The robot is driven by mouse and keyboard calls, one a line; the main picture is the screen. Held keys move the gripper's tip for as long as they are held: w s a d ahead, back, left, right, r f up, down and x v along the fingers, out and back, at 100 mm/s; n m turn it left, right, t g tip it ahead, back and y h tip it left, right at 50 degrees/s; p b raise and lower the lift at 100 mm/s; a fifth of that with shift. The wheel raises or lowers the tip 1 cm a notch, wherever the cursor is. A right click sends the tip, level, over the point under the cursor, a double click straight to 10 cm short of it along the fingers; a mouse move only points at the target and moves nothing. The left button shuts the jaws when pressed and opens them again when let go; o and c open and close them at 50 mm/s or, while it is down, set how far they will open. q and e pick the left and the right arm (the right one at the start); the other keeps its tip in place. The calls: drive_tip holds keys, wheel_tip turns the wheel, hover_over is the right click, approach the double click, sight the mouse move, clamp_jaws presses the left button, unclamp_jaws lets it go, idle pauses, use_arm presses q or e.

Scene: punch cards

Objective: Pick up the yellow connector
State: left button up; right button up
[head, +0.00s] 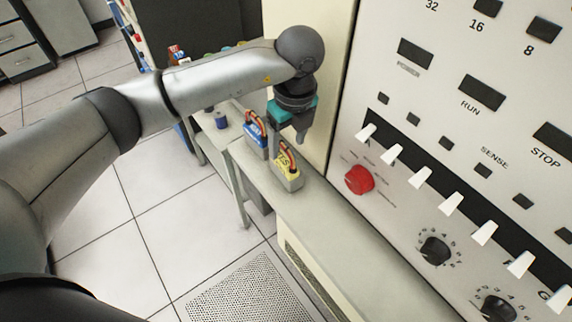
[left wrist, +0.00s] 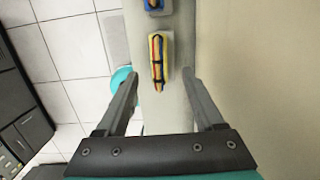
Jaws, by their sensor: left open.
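The yellow connector (head: 289,175), with a looped bundle of coloured wires on top, sits on the narrow pale ledge (head: 330,222) beside the control panel. In the left wrist view the yellow connector (left wrist: 158,62) appears between the two fingertips in the picture, with clear space on each side. My left gripper (head: 290,137) is open and empty, pointing down above and slightly behind the connector. Its fingers (left wrist: 160,76) do not appear to touch it. My right gripper is not in view.
A blue connector (head: 256,136) with looped wires stands just behind the yellow one. The panel (head: 440,130) with a red knob (head: 359,180) and white switches rises at the right. A blue spool (head: 221,121) sits farther back. The ledge in front is clear.

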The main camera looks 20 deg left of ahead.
sight(287, 161)
use_arm(q)
drive_tip(key=f, duration=0.2)
drive_tip(key=a+f+p, duration=0.1)
drive_tip(key=f, duration=0.1)
drive_tip(key=shift+w+a+f, duration=0.1)
drive_tip(key=shift+w, duration=0.15)
drive_tip(key=shift+w+f, duration=0.1)
drive_tip(key=shift+f, duration=0.4)
clamp_jaws()
idle(0.8)
